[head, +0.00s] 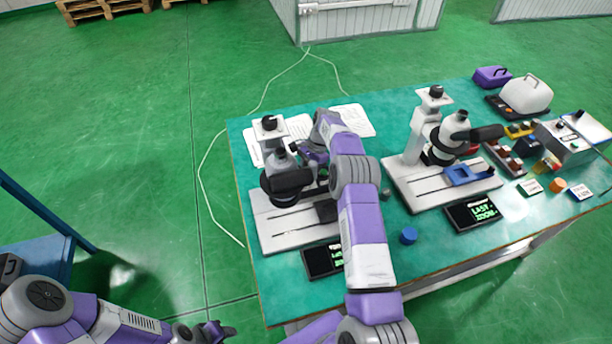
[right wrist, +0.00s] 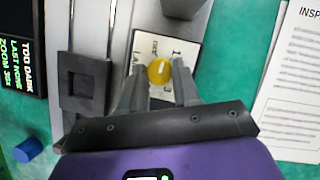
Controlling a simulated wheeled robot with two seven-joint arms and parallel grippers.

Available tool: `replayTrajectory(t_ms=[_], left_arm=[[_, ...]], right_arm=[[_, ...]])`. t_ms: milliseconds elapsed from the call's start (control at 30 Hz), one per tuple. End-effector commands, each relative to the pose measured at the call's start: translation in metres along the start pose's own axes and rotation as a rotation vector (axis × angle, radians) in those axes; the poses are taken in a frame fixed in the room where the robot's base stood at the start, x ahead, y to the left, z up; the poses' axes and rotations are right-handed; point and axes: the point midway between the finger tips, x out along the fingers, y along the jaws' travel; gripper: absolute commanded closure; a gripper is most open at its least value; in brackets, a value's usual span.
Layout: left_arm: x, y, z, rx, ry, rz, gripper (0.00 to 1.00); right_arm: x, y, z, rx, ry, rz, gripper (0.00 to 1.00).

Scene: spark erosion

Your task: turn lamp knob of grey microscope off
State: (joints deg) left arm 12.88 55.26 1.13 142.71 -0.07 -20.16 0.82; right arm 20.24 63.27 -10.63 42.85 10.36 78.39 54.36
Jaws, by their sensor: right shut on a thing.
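The left microscope (head: 283,220), with a dark grey slide holder, stands on the table. In the right wrist view its yellow lamp knob (right wrist: 159,72) sits on a white dial plate (right wrist: 175,50) with black marks; a short pale mark shows on the knob. My right gripper (right wrist: 160,80) is shut on the knob, one finger on each side. In the head view my right arm covers part of this microscope and the knob is hidden. My left gripper (head: 215,331) is low at the bottom edge, away from the table; its finger opening is unclear.
A second microscope (head: 440,150) with a blue holder stands to the right. The screen (right wrist: 20,50) beside the left microscope reads TOO DARK. A blue cap (head: 408,235) and printed sheets (head: 352,119) lie nearby. The table's right end is crowded.

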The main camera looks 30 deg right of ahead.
Motion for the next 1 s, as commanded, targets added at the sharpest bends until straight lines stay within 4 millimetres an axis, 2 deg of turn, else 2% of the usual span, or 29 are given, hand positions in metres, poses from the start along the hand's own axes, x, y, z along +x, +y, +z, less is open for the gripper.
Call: replayTrajectory(t_ms=[400, 967, 1000], left_arm=[[0.0091, -0.0034, -0.0004, 0.000, 0.000, 0.000, 0.57], [0.0099, -0.0037, -0.0005, 0.000, 0.000, 0.000, 0.57], [0.0099, -0.0037, -0.0005, 0.000, 0.000, 0.000, 0.57]], right_arm=[[0.0012, -0.0015, -0.0008, -0.185, 0.002, 0.078, 0.99], [0.0002, -0.0015, -0.0003, -0.214, 0.001, 0.090, 0.99], [0.0002, -0.0015, -0.0003, -0.213, 0.002, 0.090, 0.67]])
